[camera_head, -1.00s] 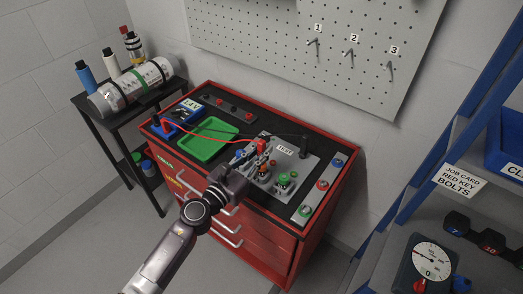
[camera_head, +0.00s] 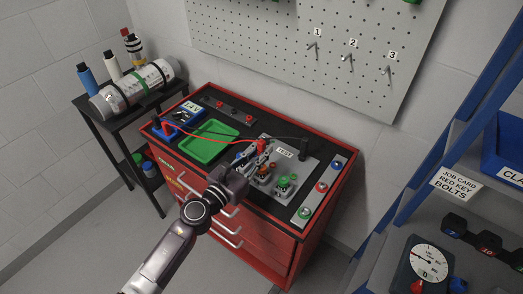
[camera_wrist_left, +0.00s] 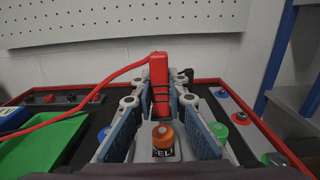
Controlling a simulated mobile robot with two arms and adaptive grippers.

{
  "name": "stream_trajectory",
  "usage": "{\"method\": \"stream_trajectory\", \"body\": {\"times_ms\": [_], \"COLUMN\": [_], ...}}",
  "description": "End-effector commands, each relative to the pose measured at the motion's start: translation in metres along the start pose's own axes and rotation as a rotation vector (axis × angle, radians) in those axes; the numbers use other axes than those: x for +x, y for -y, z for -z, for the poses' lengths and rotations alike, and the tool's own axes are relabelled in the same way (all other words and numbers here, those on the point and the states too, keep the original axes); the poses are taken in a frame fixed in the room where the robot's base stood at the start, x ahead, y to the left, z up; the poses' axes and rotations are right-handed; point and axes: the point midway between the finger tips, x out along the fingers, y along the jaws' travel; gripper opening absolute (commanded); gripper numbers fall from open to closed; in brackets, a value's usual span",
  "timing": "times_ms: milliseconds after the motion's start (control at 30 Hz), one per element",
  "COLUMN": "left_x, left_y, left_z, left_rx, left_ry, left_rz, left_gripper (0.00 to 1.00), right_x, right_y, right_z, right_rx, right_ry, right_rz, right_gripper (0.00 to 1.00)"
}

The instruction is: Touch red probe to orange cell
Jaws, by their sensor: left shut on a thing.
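My left gripper (camera_head: 259,152) is shut on the red probe (camera_head: 261,145), above the grey test plate (camera_head: 305,166) on the red cabinet's top. In the left wrist view the probe (camera_wrist_left: 159,85) stands upright between the fingertips, with its red lead running off to the left. The orange cell (camera_wrist_left: 163,136), with an orange top and a dark label, shows lower in that view, between the fingers and nearer the camera. The probe's tip is hard to make out, and I see no clear contact with the cell. My right gripper is out of view.
A green tray (camera_head: 208,140) and a blue meter (camera_head: 187,112) lie left of the plate. A black post (camera_head: 304,149) stands at the plate's back right. A strip of coloured buttons (camera_head: 321,187) lies to the right. The pegboard wall (camera_head: 300,80) rises behind.

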Motion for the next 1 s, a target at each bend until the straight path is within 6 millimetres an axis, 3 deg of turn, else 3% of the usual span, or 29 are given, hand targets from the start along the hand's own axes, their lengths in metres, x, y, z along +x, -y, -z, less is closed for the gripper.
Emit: {"method": "stream_trajectory", "body": {"times_ms": [600,1000], "left_x": [0.000,0.000], "left_y": [0.000,0.000], "left_z": [-0.035,-0.036], "left_rx": [0.000,0.000], "left_ry": [0.002,0.002], "left_rz": [0.000,0.000], "left_gripper": [0.00,0.00], "right_x": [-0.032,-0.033], "right_y": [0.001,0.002], "right_z": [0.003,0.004], "right_rx": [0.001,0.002], "right_ry": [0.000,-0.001], "right_rz": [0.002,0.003], "right_gripper": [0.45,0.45]}}
